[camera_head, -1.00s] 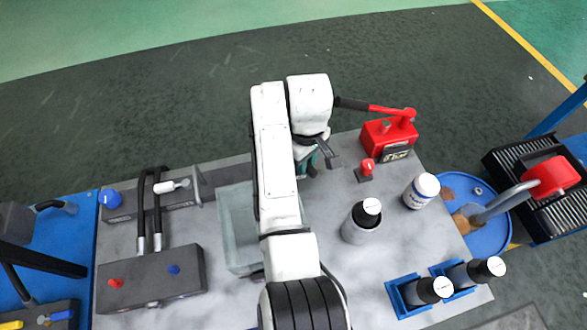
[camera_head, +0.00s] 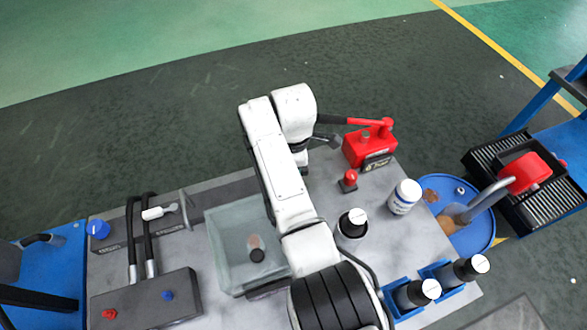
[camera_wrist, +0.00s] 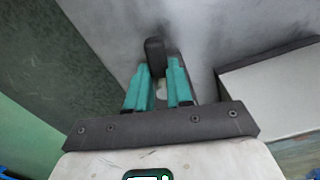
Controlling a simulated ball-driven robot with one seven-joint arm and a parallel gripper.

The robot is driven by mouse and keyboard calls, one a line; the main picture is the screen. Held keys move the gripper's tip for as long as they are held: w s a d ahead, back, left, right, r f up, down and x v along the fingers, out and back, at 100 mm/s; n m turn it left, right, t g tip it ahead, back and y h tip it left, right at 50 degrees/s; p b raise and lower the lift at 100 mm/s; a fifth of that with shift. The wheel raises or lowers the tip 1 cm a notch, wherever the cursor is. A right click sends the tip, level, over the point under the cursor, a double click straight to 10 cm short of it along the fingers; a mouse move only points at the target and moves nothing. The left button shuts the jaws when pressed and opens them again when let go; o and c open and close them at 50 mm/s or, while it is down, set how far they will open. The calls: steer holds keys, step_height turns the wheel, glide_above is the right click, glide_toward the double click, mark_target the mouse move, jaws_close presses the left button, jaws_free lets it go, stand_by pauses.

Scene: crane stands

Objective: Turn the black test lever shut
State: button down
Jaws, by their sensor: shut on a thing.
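The black test lever (camera_wrist: 154,50) shows in the wrist view as a short dark upright piece on a grey surface, between my fingertips. My gripper (camera_wrist: 157,78) has teal fingers and is shut on it. Only the lever's upper end shows past the fingers.
A clear tank (camera_head: 222,232) with a dark item inside stands left of my arm. A red hand pump (camera_head: 357,152), a red knob (camera_head: 350,177) and a white bottle (camera_head: 405,195) stand to the right. A dark bottle (camera_head: 352,222) stands close to my forearm.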

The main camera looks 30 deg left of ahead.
steer(key=shift+w+a+n, duration=0.1)
steer(key=shift+n, duration=0.4)
steer(key=c, duration=1)
jaws_free()
steer(key=shift+r, duration=0.1)
step_height(320, 180, up, 11)
steer(key=shift+b, duration=0.3)
steer(key=shift+c, duration=0.3)
